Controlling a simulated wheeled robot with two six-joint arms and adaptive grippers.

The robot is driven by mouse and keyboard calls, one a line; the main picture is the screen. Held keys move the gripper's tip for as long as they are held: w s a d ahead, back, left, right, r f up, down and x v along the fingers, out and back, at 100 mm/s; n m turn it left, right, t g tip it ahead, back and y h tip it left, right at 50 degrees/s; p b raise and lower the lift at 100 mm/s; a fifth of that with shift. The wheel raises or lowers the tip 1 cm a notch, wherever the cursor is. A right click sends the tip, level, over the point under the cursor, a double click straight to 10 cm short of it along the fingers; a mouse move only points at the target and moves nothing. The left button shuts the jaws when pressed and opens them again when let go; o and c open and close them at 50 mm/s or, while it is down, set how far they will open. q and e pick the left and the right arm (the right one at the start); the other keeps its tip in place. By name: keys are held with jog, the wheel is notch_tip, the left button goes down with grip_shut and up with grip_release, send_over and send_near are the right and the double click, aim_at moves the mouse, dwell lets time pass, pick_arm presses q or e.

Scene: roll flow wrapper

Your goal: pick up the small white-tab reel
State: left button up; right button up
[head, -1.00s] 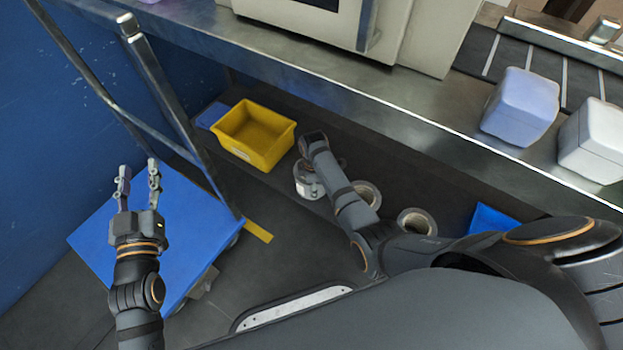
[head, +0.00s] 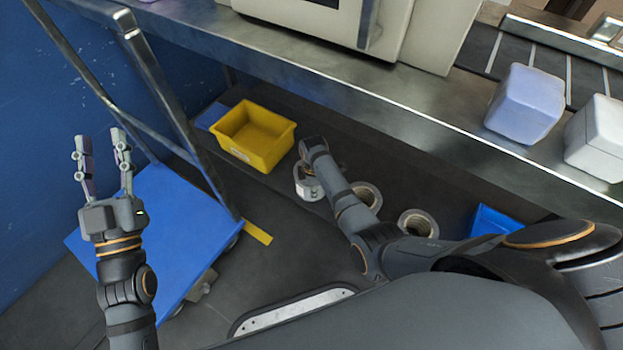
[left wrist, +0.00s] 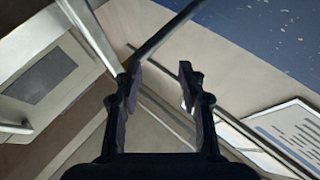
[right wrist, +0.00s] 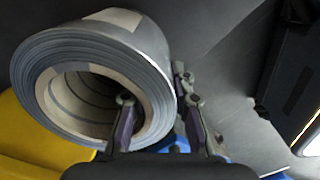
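A grey reel (right wrist: 155,50) with a pale tab on its rim fills the left of the right wrist view, its hollow core facing me. My right gripper (right wrist: 160,112) is open at this reel. One finger overlaps the core opening and the other is just outside the rim, with the reel's wall between them. I cannot tell whether they touch it. In the head view a reel with a white patch (head: 306,189) shows below my right wrist, which hides part of it and the fingers. My left gripper (head: 100,135) is open and empty above the blue cart.
Two more reels (head: 369,196) (head: 418,224) stand to the right on the dark surface. A yellow bin (head: 254,157) is behind left, and a blue bin (head: 494,221) is at right. A metal counter (head: 420,120) overhangs them. The blue cart (head: 165,225) has a metal handle frame (head: 160,85).

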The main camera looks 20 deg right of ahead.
grip_shut()
jog(key=shift+r, duration=0.1)
